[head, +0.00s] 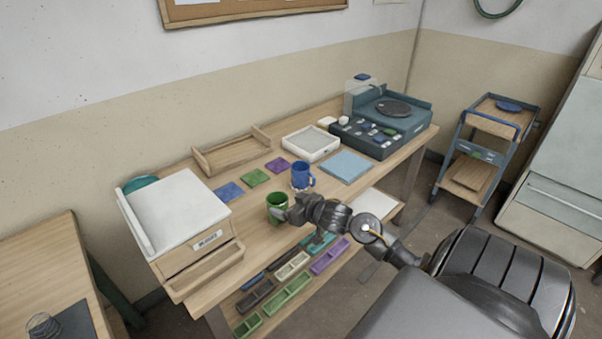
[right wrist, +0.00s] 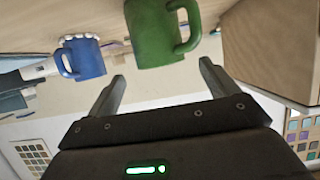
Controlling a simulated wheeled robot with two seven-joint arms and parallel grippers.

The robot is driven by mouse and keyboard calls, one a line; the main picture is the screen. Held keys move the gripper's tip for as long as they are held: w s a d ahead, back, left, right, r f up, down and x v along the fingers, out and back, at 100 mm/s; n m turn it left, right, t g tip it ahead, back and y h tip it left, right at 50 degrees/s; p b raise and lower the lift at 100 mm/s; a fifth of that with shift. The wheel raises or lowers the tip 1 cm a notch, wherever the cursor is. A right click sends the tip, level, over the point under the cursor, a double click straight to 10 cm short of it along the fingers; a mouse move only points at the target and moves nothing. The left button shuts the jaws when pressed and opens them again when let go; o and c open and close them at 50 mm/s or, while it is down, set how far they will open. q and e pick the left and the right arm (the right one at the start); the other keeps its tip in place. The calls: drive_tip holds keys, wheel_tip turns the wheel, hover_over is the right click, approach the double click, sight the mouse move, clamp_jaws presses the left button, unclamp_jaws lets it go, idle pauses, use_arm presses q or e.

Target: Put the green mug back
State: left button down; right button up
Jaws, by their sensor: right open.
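The green mug (head: 274,201) stands upright near the front edge of the wooden table (head: 262,223). My right gripper (head: 287,214) is at its right side in the head view, coming in low from the right. In the right wrist view the green mug (right wrist: 150,38) is just beyond the fingertips of my open, empty right gripper (right wrist: 162,69). The mug's handle points right there. A green square mat (head: 254,177) lies behind the mug, between a blue mat (head: 229,192) and a purple mat (head: 278,165). My left gripper is out of view.
A blue mug (head: 300,176) stands close behind the green one. A white-topped drawer box (head: 178,212) is at left, its drawer open. A wooden tray (head: 230,154), white tray (head: 311,143), light blue cloth (head: 346,166) and dark machine (head: 380,130) occupy the back and right.

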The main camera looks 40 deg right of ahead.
drive_tip(key=v, duration=0.7)
drive_tip(key=shift+s, duration=0.2)
drive_tip(key=shift+r, duration=0.1)
drive_tip(key=s+f+m+g, duration=0.1)
drive_tip(key=s+f+g, duration=0.3)
drive_tip(key=f, duration=1.2)
drive_tip(key=s+f+g, duration=0.1)
drive_tip(key=s+f, duration=0.4)
drive_tip(key=f, duration=1.1)
drive_tip(key=s+a+f+g, duration=0.3)
drive_tip(key=s+a+f, duration=0.4)
drive_tip(key=s+f, duration=0.55)
drive_tip(key=s+a+f+n+g, duration=0.2)
drive_tip(key=s+a+f, duration=0.3)
drive_tip(key=s, duration=0.5)
drive_tip(key=s+a+f+n+g, duration=0.1)
drive_tip(key=s+a+f, duration=0.4)
drive_tip(key=s, duration=0.5)
drive_tip(key=shift+a+n+g, duration=0.3)
drive_tip(key=shift+n+g, duration=0.1)
drive_tip(key=shift+g, duration=0.3)
